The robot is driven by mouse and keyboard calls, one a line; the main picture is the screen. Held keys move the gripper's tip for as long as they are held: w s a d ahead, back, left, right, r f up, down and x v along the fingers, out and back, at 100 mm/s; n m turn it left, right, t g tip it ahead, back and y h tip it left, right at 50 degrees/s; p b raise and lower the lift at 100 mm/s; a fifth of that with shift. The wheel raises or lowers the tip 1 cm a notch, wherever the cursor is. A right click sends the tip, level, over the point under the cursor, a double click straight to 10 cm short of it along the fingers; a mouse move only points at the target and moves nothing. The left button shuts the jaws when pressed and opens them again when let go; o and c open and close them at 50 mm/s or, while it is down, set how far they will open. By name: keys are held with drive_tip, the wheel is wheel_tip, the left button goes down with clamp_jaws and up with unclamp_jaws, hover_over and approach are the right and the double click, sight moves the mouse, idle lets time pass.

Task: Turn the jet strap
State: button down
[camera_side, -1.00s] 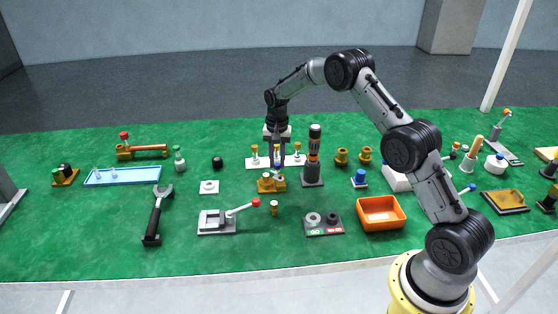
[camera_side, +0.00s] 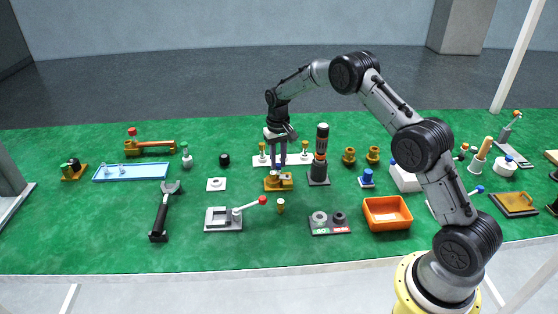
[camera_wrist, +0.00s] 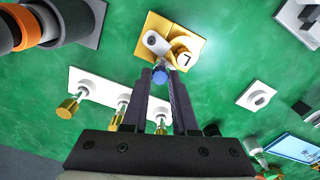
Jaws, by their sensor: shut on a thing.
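The brass block (camera_side: 272,185) stands mid-mat, below my gripper (camera_side: 279,173). In the wrist view the block (camera_wrist: 192,22) carries a round brass part marked 7 (camera_wrist: 186,58) and a short grey strap (camera_wrist: 157,43). The strap lies across the block's top, with its near end toward my fingers. My gripper (camera_wrist: 160,76) is shut at a small blue-tipped piece (camera_wrist: 160,75) beside the strap's near end. I take this to be the strap's handle, but the fingers partly hide how it joins.
A dark column with an orange band (camera_side: 319,160) stands close to the right of the block. Behind is a white plate (camera_side: 294,160) with several brass-topped pegs. An orange bin (camera_side: 387,213) is at right.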

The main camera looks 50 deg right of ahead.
sight(278, 164)
idle(0.3)
drive_tip(key=c, duration=0.7)
unclamp_jaws()
wheel_tip(278, 164, up, 14)
drive_tip(key=shift+f, duration=0.1)
